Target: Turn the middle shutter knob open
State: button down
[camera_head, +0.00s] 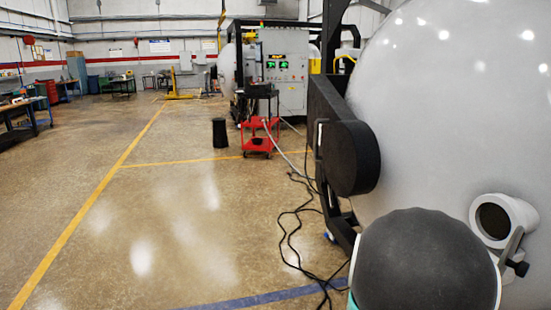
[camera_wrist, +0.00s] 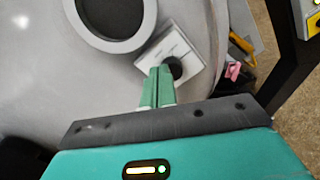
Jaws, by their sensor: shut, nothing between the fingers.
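A round viewport with a dark centre and pale ring (camera_head: 491,218) sits on the big white furnace wall. Beside it, a grey lever (camera_head: 511,243) carries a small black knob (camera_head: 521,268). In the wrist view, a viewport ring (camera_wrist: 152,22) shows at the top, with a white plate (camera_wrist: 182,50) below right of it. A dark round knob (camera_wrist: 177,67) is on that plate, partly hidden by my fingers. My gripper (camera_wrist: 160,71) is shut and empty, its green fingertips at the knob's left side. I cannot tell whether they touch. Only one viewport shows in each view.
A black hinge housing (camera_head: 352,158) and frame stand left of the furnace wall (camera_head: 430,100). Black cables (camera_head: 290,225) lie on the floor beside it. A red cart (camera_head: 259,135) and black bin (camera_head: 220,133) stand farther back. The floor at left is open.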

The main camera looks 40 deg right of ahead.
jog(key=shift+x, duration=2.25)
jog(key=shift+w+f, duration=0.1)
jog(key=shift+f, duration=0.15)
jog(key=shift+s+a+f, duration=0.15)
jog(key=shift+s+a, duration=0.1)
jog(key=shift+s, duration=0.35)
jog(key=shift+s+a+f, duration=0.15)
jog(key=shift+s+f, duration=0.2)
jog(key=shift+f, duration=0.1)
jog(key=shift+s, duration=0.1)
jog(key=v, duration=0.6)
jog(key=shift+s+a+r, duration=0.15)
jog(key=shift+s+r, duration=0.15)
